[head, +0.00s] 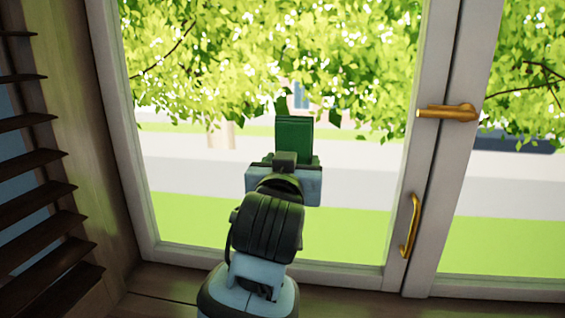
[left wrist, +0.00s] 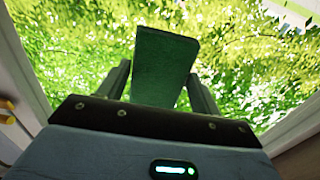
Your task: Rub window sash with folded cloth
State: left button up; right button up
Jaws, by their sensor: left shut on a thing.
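The folded cloth (head: 294,137) is a dark green block in the head view, held upright in front of the window pane. It also shows in the left wrist view (left wrist: 163,65), between the two fingers. My left gripper (head: 293,158) is shut on the cloth. The window sash (head: 431,145) is a pale grey-white frame around the glass, its near post to the right of the cloth. The cloth appears over the glass, apart from the frame bars in the picture; I cannot tell whether it touches the pane. My right gripper is not in view.
A brass handle (head: 447,112) and a brass pull (head: 411,226) stick out from the sash posts at the right. Dark slatted blinds (head: 40,190) stand at the left. A wood sill (head: 165,285) runs below the window.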

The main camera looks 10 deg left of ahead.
aim_at(222, 151)
pick_arm(q)
jog(key=shift+r, duration=0.1)
dwell(0.3)
jog(key=shift+s+a, duration=0.2)
jog(key=shift+a, duration=3.45)
jog(key=shift+s+a, duration=0.1)
jog(key=shift+a, duration=1.7)
jog(key=shift+a, duration=0.1)
jog(key=shift+a, duration=1.7)
jog(key=shift+s, duration=0.15)
